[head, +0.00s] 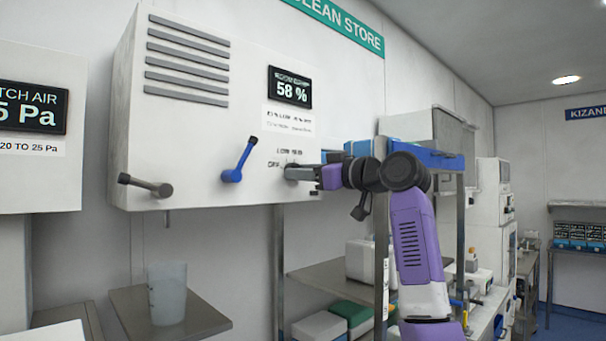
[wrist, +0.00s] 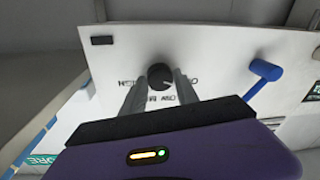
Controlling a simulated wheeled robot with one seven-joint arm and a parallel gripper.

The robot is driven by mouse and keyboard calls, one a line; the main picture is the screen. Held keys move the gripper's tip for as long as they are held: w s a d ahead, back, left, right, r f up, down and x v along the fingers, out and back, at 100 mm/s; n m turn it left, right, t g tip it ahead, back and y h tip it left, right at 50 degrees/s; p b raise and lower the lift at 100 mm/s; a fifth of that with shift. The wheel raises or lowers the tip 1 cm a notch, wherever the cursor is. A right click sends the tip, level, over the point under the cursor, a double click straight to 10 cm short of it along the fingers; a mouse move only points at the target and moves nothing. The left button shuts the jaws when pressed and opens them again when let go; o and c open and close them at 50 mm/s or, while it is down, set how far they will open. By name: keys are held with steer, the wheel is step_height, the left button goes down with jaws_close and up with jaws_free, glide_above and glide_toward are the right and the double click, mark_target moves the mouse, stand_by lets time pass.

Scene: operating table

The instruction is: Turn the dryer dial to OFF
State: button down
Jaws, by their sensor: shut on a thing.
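The dryer dial (wrist: 160,75) is a small dark round knob on the front of the white dryer cabinet (head: 215,120). In the wrist view it sits between the two grey fingers of my gripper (wrist: 159,82), which is shut on it. In the head view my gripper (head: 298,172) reaches the panel from the right and mostly hides the dial. The printed OFF label (head: 273,164) shows just left of the fingers, with more lettering above. Which setting the dial points to I cannot tell.
A blue lever (head: 239,162) and a dark grey lever (head: 146,186) stick out from the cabinet left of the dial. A humidity display (head: 290,87) reads 58 %. A translucent beaker (head: 167,292) stands on a small shelf (head: 208,318) below. Shelving stands behind my arm.

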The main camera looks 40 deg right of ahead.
steer(key=shift+a+r+n, duration=0.25)
steer(key=shift+r+n, duration=0.25)
steer(key=shift+n, duration=0.3)
steer(key=c, duration=0.9)
jaws_free()
steer(key=shift+a, duration=0.1)
steer(key=s+b, duration=0.1)
steer(key=s, duration=0.4)
steer(key=s+d+b, duration=0.1)
steer(key=s, duration=0.2)
steer(key=shift+d+f+b, duration=0.1)
steer(key=shift+f+b, duration=0.2)
steer(key=shift+f, duration=0.1)
